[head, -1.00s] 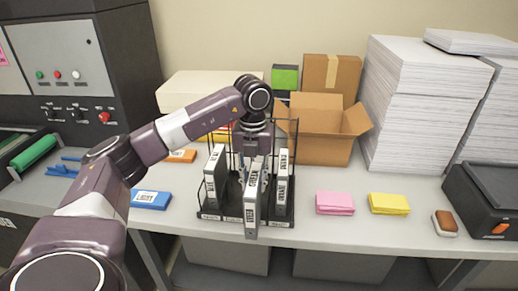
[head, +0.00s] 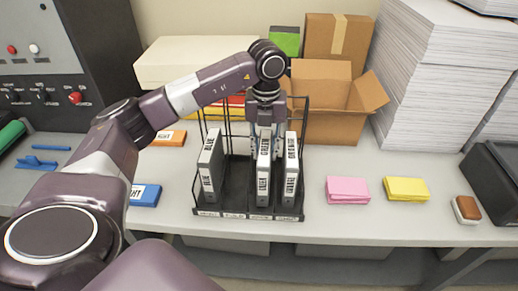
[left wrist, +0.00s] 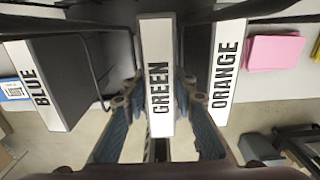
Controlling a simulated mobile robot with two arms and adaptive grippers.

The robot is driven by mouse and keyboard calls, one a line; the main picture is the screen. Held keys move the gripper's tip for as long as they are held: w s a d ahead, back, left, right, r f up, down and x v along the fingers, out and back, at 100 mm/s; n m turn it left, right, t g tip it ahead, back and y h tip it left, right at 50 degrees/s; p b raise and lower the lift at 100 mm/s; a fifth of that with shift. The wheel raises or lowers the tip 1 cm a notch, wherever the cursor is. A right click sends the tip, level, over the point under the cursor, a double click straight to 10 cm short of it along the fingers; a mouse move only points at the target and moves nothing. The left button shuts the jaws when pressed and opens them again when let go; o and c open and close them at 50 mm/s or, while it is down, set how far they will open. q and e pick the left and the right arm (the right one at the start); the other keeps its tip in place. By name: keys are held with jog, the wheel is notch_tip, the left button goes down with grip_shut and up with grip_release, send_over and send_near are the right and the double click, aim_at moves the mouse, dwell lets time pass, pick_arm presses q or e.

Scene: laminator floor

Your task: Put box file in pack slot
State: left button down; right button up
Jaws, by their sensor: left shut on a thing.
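A black wire rack (head: 232,208) with several slots and small front labels, too small to read, stands on the bench. The grey-and-white box file marked GREEN (head: 263,178) is upright in the rack, just left of the ORANGE file (head: 291,172). The BLUE file (head: 209,170) stands at the left, with an empty slot between it and GREEN. My left gripper (head: 266,140) is shut on the GREEN file from behind and above. In the left wrist view the GREEN file (left wrist: 158,80) sits between its fingers. Whether the file touches the rack floor is unclear. My right gripper is out of view.
An open cardboard box (head: 330,115) stands behind the rack. Pink pads (head: 348,190) and yellow pads (head: 407,189) lie to the right, before tall paper stacks (head: 430,80). Blue (head: 145,195) and orange (head: 169,138) packets lie left. Bench is clear between rack and pink pads.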

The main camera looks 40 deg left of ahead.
pick_arm(q)
jog(key=shift+w+a+f, duration=0.2)
jog(key=shift+a+f, duration=0.15)
jog(key=shift+a, duration=0.4)
jog(key=c, duration=1.8)
grip_release()
jog(key=shift+d, duration=0.1)
jog(key=shift+c, duration=0.2)
jog(key=shift+o, duration=1.2)
jog(key=shift+d+r, duration=0.1)
jog(key=shift+d, duration=0.15)
jog(key=shift+d+r, duration=0.1)
jog(key=shift+d, duration=0.15)
jog(key=shift+a, duration=0.25)
jog(key=shift+r, duration=0.3)
notch_tip(320, 180, up, 10)
jog(key=shift+f+b, duration=0.25)
jog(key=shift+b, duration=0.5)
jog(key=shift+r, duration=0.9)
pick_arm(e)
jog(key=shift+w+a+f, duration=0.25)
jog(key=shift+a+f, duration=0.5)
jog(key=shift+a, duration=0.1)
